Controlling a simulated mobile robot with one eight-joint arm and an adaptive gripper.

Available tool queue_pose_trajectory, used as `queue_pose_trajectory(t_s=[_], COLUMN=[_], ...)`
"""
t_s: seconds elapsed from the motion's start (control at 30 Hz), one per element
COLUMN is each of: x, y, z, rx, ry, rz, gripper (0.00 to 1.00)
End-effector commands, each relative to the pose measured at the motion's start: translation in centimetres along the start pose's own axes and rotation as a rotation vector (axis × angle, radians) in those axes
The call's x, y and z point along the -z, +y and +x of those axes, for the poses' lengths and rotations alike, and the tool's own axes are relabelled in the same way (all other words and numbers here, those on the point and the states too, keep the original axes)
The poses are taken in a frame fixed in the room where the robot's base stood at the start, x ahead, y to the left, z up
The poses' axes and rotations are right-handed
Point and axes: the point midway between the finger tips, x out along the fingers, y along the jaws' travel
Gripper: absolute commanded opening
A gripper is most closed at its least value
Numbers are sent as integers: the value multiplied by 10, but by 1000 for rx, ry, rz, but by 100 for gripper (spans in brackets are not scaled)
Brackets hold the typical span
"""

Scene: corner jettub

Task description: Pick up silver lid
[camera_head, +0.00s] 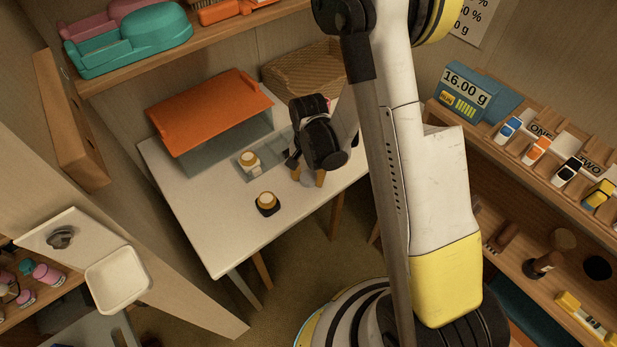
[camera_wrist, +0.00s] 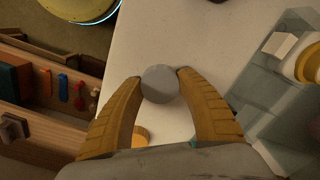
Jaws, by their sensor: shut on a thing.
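The silver lid (camera_wrist: 159,85) is a small round grey disc between the two tan fingers of my gripper (camera_wrist: 158,77) in the wrist view. The fingertips close on it from both sides. In the head view my gripper (camera_head: 308,177) points down over the right part of the white table (camera_head: 205,225), and the lid (camera_head: 307,181) shows as a small grey spot between the fingers. I cannot tell for sure whether the lid touches the tabletop.
A gold-topped jar (camera_head: 250,161) and a dark-based gold-topped one (camera_head: 267,201) stand left of my gripper. A clear case with an orange top (camera_head: 210,110) stands behind. A wicker basket (camera_head: 300,75) is at the back. The table's front left is bare.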

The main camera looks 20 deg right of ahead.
Motion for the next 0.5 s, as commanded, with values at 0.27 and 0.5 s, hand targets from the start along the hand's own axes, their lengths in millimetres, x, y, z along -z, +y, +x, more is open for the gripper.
queue_pose_trajectory(t_s=[0.27,0.5], x=[0,-2], y=[0,15], z=[-15,-53], rx=[0,0], ry=[0,0], rz=[0,3], gripper=[31,31])
